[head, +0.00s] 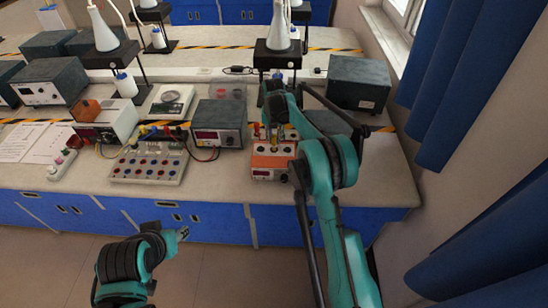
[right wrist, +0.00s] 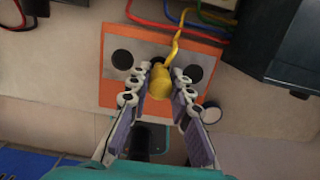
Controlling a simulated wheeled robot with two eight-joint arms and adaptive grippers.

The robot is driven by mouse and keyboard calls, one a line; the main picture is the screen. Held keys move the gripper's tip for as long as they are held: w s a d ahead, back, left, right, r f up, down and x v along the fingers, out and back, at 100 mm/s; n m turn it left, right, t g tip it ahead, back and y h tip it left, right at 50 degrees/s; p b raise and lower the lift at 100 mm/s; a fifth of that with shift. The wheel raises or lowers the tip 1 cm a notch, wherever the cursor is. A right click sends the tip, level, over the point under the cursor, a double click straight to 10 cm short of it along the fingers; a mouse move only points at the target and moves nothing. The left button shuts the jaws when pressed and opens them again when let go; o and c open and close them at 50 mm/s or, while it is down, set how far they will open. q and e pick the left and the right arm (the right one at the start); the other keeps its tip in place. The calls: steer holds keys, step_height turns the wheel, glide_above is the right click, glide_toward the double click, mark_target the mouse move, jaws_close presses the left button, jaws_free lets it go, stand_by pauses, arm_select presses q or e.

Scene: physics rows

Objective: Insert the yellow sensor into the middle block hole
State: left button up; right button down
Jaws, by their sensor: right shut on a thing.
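The orange-topped block (head: 272,161) stands near the bench's front edge, below my right gripper in the head view. In the right wrist view the orange top (right wrist: 116,92) shows a dark hole at the left (right wrist: 122,59) and one at the right (right wrist: 193,72). The yellow sensor (right wrist: 160,82), with a yellow cable, is between the fingers of my right gripper (right wrist: 160,92), which is shut on it. The sensor is over the middle of the top and covers the spot there; how deep it sits cannot be told. My left gripper (head: 183,233) barely shows, low in front of the bench.
A dark meter box (head: 219,124) stands left of the block, and a socket board (head: 150,165) with coloured leads is further left. A dark box (head: 358,82) stands behind at the right. Red, green and blue cables run behind the block. The bench front at right is clear.

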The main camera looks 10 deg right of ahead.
steer(key=shift+f+b, duration=0.65)
steer(key=shift+f, duration=0.45)
steer(key=c, duration=1.3)
jaws_free()
steer(key=shift+o, duration=0.4)
steer(key=o, duration=0.3)
steer(key=shift+r, duration=0.1)
steer(key=shift+r+p, duration=1.95)
steer(key=shift+r, duration=1.25)
